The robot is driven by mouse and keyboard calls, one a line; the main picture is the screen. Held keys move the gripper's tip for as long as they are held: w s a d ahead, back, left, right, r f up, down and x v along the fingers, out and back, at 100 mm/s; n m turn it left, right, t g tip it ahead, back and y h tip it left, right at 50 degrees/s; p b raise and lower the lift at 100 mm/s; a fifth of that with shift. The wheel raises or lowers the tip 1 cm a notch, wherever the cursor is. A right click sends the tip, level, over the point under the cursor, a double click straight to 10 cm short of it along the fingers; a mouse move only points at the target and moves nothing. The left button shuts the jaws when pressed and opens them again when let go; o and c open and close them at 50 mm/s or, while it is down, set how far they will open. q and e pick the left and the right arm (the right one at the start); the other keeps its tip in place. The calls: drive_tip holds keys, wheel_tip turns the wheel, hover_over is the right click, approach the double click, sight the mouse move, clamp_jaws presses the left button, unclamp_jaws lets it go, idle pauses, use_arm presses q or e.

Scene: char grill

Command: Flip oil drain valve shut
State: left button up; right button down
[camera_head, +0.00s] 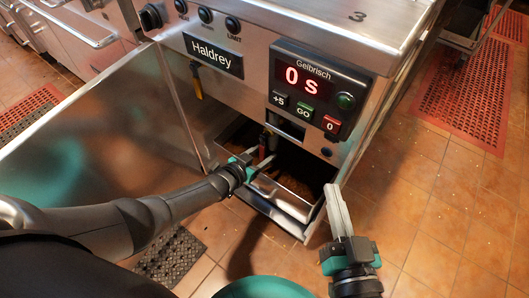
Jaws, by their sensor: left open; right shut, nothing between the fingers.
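The steel fryer's open cabinet holds a small red-and-dark handle (264,145) above a drawer-like metal pan; it looks like the drain valve, but its exact position is hard to tell. A yellow-tipped lever (197,83) hangs under the Haldrey label at the cabinet's upper left. My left gripper (262,161) reaches into the cabinet opening with its fingers apart, close beside and just below the red handle. I cannot tell whether it touches it. My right gripper (334,188) is shut and empty, pointing up in front of the cabinet's right edge.
The cabinet door (110,125) stands wide open to the left, beside my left arm. The metal pan (290,203) sits low in the cabinet. A control panel (315,90) reads "0 s". Red floor mats (465,105) and a dark mat (172,257) lie on the tiles.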

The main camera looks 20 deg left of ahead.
use_arm(q)
drive_tip(key=shift+c, duration=0.3)
clamp_jaws()
idle(0.3)
idle(0.9)
